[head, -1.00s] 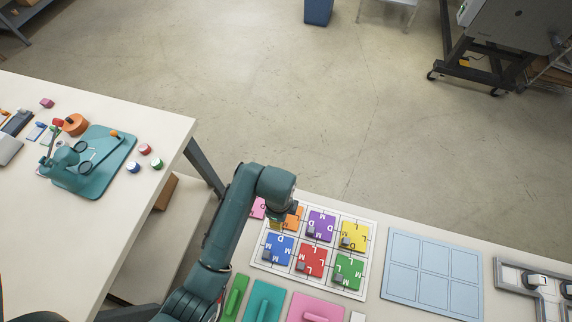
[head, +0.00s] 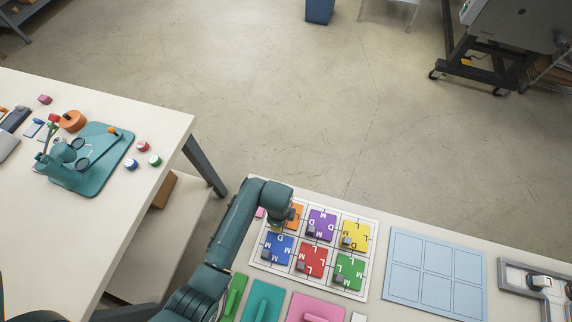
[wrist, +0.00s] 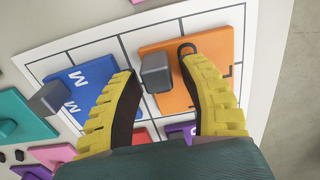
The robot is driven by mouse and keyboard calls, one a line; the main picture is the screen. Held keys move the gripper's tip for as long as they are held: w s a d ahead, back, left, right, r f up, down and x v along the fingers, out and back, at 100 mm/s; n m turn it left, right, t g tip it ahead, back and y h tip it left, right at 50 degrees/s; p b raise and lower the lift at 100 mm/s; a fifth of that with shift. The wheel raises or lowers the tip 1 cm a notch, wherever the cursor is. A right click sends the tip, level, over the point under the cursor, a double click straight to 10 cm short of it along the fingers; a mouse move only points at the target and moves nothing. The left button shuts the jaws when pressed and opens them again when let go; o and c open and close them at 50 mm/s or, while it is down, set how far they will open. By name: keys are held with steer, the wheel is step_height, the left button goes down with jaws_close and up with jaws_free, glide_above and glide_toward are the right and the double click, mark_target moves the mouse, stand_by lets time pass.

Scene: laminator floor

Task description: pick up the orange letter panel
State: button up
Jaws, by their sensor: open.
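The orange letter panel (head: 294,212) lies at the back left of the white gridded board (head: 371,230), partly hidden by my arm in the head view. In the wrist view the orange panel (wrist: 210,68) is large, with a dark grey block (wrist: 155,72) at its edge as a knob. My gripper (wrist: 158,66) is open over it. Its yellow fingers stand on either side of the grey knob, with a visible gap on the left. The right fingertip overlaps the panel's face; contact cannot be told.
A blue panel (head: 277,249) and a purple panel (head: 321,225) neighbour the orange one. Red (head: 312,261), yellow (head: 355,235) and green (head: 348,271) panels fill the other cells. An empty light-blue gridded board (head: 405,246) lies to the right.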

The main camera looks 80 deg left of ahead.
jaws_close()
